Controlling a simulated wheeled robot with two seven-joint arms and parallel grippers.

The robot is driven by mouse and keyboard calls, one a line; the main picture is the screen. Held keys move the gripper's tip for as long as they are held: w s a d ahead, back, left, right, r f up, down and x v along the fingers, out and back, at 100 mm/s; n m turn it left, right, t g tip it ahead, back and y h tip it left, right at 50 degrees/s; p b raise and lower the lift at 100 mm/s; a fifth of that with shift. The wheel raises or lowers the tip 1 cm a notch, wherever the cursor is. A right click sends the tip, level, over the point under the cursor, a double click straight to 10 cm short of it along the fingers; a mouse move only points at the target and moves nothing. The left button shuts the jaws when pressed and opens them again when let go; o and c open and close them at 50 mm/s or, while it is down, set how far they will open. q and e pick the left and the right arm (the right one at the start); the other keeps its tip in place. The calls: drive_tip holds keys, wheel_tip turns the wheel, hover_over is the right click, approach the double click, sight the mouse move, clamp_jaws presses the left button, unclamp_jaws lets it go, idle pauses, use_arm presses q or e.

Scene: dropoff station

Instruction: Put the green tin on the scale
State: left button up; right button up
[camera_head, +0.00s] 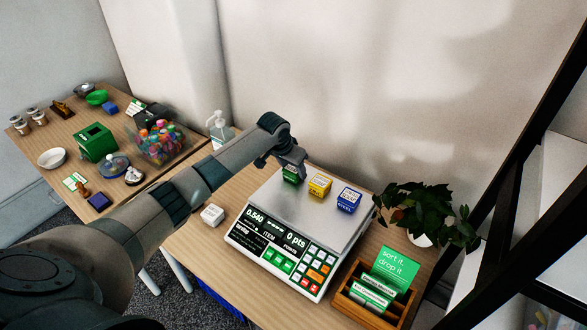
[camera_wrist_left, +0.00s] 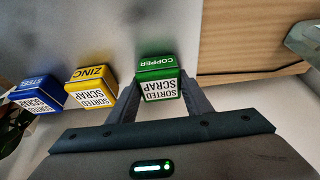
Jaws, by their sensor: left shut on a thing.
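The green tin (camera_head: 290,176) is at the left back part of the scale's metal plate (camera_head: 306,217) in the head view. In the left wrist view the green tin (camera_wrist_left: 158,83), with a COPPER label, sits between the fingers of my left gripper (camera_wrist_left: 158,98). My left gripper (camera_head: 289,166) is shut on it from above and hides part of it. The tin is over or on the plate; I cannot tell if it touches. A yellow tin (camera_head: 319,186) and a blue tin (camera_head: 349,200) stand on the plate to its right. My right gripper is not in view.
The scale's display (camera_head: 272,231) reads 0.540. A white block (camera_head: 212,215) lies left of the scale. A wooden card box (camera_head: 369,298) and a potted plant (camera_head: 425,212) stand to the right. A soap bottle (camera_head: 219,128) stands behind. Another table with several items is at left.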

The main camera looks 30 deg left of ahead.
use_arm(q)
drive_tip(key=o, duration=1.2)
drive_tip(key=shift+c, duration=0.2)
drive_tip(key=b+v, duration=0.2)
drive_tip(key=v, duration=1)
